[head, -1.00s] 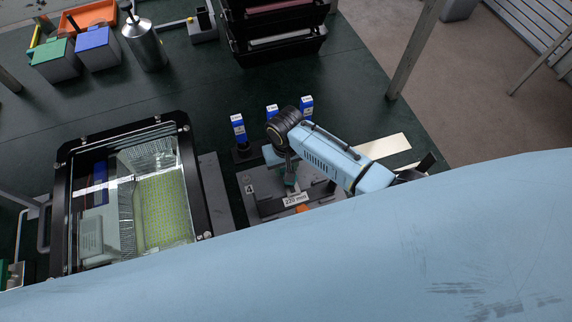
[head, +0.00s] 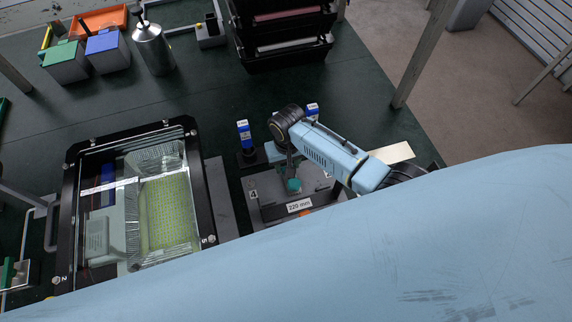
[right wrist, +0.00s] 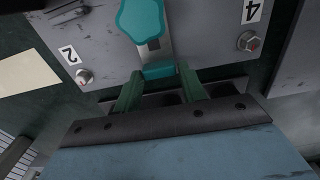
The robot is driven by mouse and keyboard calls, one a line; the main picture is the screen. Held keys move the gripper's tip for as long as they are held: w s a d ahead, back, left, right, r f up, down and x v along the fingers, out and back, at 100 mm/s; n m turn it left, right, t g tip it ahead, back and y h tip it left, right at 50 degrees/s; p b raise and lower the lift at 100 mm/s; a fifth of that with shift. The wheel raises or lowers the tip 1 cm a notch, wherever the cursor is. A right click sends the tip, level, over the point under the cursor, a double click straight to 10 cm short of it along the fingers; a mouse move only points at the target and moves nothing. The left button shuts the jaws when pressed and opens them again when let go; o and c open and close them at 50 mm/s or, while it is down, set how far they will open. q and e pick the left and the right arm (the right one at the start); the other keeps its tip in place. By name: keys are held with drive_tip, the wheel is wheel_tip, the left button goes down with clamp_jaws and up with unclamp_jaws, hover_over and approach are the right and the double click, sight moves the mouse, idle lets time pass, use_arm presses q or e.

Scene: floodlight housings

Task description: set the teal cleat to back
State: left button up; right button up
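A teal star-shaped knob (right wrist: 141,18) and a teal block (right wrist: 158,71), which I take for the cleat, sit in line on a grey plate (right wrist: 95,40) in the right wrist view. The plate has corner tags 2 and 4. My right gripper (right wrist: 160,72) has its two dark green fingers spread, one tip on each side of the teal block. Thin gaps seem to show, though contact is hard to judge. Teal also shows in the head view (head: 293,186), under my right arm. The block's lower part is hidden. My left gripper is not in view.
A framed floodlight housing (head: 207,205) lies left of the plate. A 220 mm label (head: 299,207) is on the plate's near side. Small blue-labelled posts (head: 244,134) stand behind it. A dark rack (head: 285,55), a metal bottle (head: 152,48) and bins are farther back.

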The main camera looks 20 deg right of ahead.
drive_tip(key=o, duration=0.3)
wheel_tip(320, 180, up, 13)
drive_tip(key=shift+r+p, duration=0.2)
drive_tip(key=shift+p, duration=1.05)
drive_tip(key=shift+f, duration=0.1)
